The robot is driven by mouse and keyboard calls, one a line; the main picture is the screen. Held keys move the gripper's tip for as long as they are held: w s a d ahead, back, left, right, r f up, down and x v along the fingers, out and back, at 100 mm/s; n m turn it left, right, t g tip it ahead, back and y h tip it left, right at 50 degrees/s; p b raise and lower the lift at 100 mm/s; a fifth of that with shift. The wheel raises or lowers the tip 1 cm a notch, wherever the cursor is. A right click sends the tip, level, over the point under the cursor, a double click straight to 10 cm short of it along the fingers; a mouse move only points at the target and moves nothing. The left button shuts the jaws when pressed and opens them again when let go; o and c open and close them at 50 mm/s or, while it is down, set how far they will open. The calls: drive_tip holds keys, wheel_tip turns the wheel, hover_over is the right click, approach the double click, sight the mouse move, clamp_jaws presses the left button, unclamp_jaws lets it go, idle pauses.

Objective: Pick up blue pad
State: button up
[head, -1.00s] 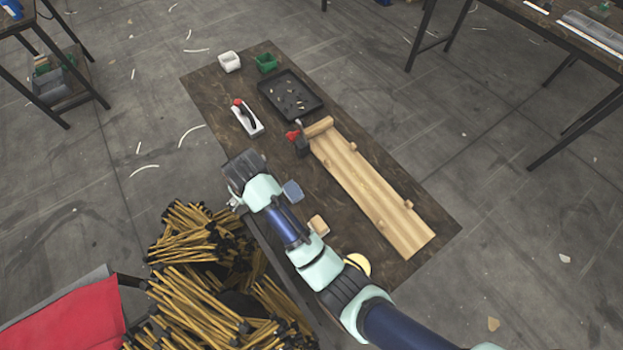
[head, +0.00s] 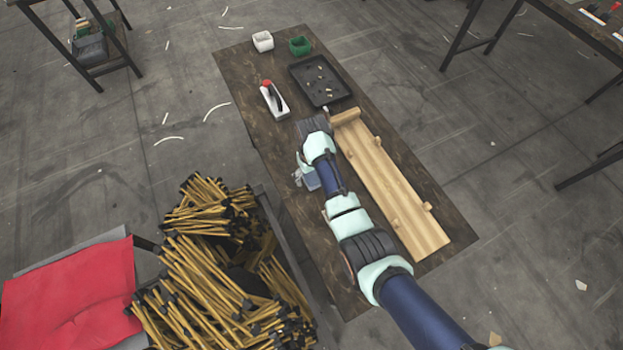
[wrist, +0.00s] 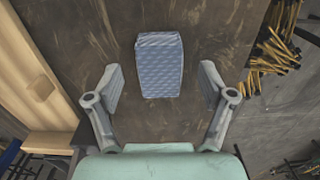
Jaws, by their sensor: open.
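The blue pad (wrist: 160,66) lies on the dark wooden table in the wrist view, a small block with a patterned top. My gripper (wrist: 160,88) is open, with one finger on each side of the pad and a gap to both; nothing is between the fingers in contact. How high the gripper is above the table is hard to tell. In the head view a bit of the pad (head: 311,180) shows beside my arm, and the arm hides most of the gripper.
A long wooden board with pegs (head: 385,180) lies right of my arm. A black tray (head: 318,68), a white-based tool with a red knob (head: 273,100), a white bin (head: 263,41) and a green bin (head: 300,45) are farther back. Yellow-brown sticks (head: 215,270) pile up beside the table's left edge.

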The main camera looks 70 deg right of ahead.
sight(311, 177)
drive_tip(key=shift+f, duration=0.9)
drive_tip(key=shift+r, duration=0.1)
drive_tip(key=c, duration=1.1)
drive_tip(key=shift+c, duration=0.2)
drive_tip(key=shift+r, duration=0.1)
wheel_tip(311, 177, up, 20)
drive_tip(key=p, duration=0.9)
